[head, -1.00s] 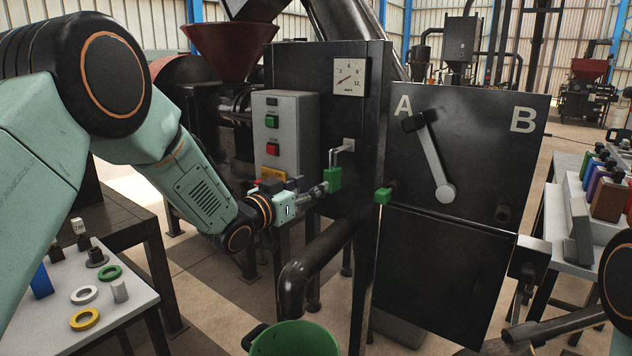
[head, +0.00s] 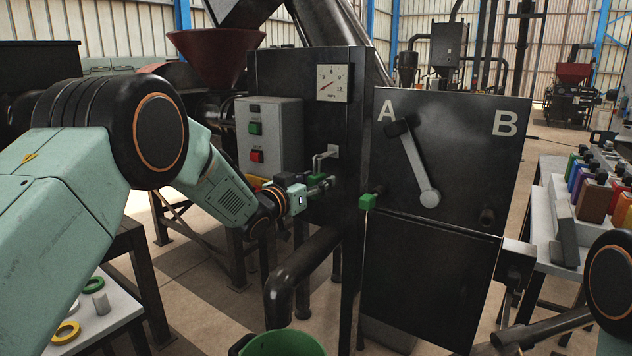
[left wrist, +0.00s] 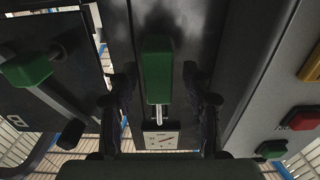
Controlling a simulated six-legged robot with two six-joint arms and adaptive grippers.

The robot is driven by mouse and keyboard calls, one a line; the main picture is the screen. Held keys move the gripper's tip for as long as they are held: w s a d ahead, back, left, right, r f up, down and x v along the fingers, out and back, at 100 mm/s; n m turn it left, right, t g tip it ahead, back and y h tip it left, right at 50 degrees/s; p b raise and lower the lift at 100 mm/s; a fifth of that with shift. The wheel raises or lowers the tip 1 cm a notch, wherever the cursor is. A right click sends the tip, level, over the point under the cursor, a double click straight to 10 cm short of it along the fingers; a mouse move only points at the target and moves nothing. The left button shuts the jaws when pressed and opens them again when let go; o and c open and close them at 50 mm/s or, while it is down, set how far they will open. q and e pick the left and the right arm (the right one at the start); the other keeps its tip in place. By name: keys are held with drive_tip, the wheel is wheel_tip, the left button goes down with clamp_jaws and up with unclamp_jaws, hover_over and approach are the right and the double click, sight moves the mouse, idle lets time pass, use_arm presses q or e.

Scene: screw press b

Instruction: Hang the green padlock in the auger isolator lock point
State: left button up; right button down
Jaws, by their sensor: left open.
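The green padlock (head: 316,178) is at the dark panel right of the grey button box. Its metal shackle (head: 319,161) reaches up to the lock point (head: 333,151); I cannot tell whether it passes through. My left gripper (head: 328,184) is at the padlock, and its fingers partly cover the body. In the left wrist view, the padlock (left wrist: 157,70) lies between the two open fingers (left wrist: 162,102), with a gap visible on both sides. The silver shackle shows below its green body there. My right gripper is not seen.
The grey button box (head: 268,135) stands left of the padlock. A dark pipe (head: 303,268) and a green bucket (head: 285,345) are below.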

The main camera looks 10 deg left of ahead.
use_arm(q)
drive_tip(key=shift+w+d, duration=0.25)
drive_tip(key=shift+d, duration=0.05)
drive_tip(key=shift+c, duration=0.2)
drive_tip(key=shift+s+a, duration=0.1)
drive_tip(key=shift+a, duration=0.15)
drive_tip(key=c, duration=0.6)
drive_tip(key=shift+d, duration=0.15)
clamp_jaws()
unclamp_jaws()
clamp_jaws()
